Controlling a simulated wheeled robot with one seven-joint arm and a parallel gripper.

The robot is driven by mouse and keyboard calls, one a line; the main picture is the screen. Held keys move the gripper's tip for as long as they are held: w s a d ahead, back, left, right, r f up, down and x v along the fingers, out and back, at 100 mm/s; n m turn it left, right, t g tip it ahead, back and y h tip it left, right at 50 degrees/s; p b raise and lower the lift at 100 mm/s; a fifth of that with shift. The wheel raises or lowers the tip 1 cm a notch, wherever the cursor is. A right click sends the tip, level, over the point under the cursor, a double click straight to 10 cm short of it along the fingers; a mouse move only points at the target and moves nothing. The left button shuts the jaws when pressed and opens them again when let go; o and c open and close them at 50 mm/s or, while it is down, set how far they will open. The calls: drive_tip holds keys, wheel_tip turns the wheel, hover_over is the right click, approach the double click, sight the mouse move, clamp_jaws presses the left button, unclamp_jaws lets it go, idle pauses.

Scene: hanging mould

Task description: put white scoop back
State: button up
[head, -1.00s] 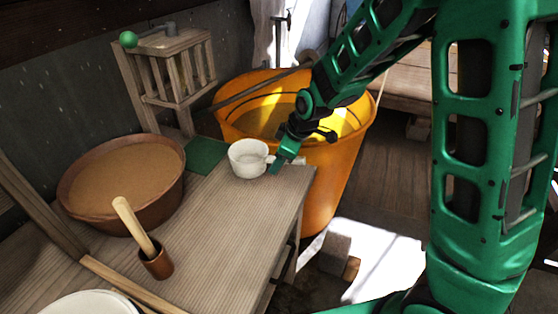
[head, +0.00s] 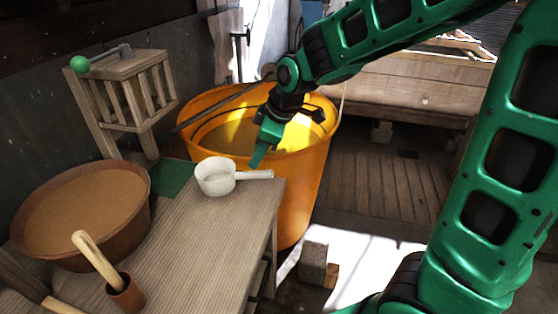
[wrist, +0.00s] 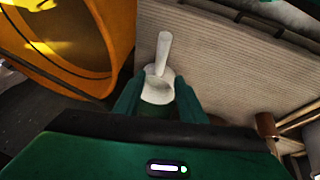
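The white scoop (head: 216,178) stands upright on the wooden table (head: 205,235), its handle (head: 255,174) pointing right toward the orange tub. A dark green mat (head: 172,178) lies just behind and left of it. My gripper (head: 258,158) is above the handle end, apart from the scoop, near the tub's rim. In the wrist view my gripper (wrist: 158,105) has its two green fingers spread, with nothing held. The scoop (wrist: 158,88) shows beyond and between them, its bowl partly hidden by my gripper.
The orange tub (head: 310,175) stands right behind the table. A brown bowl (head: 130,227) and a small cup (head: 125,296) with a wooden tool (head: 95,260) are at the left. A wooden rack (head: 138,90) rises at the back. The table's right front is clear.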

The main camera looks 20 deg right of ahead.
drive_tip(key=s+d+m+g+h, duration=0.1)
drive_tip(key=s+d+m, duration=0.35)
drive_tip(key=d, duration=0.35)
drive_tip(key=s+d+m+h, duration=0.1)
drive_tip(key=s+d+m, duration=0.2)
drive_tip(key=s+d, duration=0.35)
drive_tip(key=s+d+m+g, duration=0.1)
drive_tip(key=s+d+m, duration=0.4)
drive_tip(key=s, duration=0.4)
drive_tip(key=s+d+m+g, duration=0.2)
drive_tip(key=s+d+m, duration=0.3)
drive_tip(key=s, duration=0.4)
drive_tip(key=shift+s+d+r+m+h, duration=0.15)
drive_tip(key=shift+d+m+h, duration=0.25)
drive_tip(key=shift+m, duration=0.25)
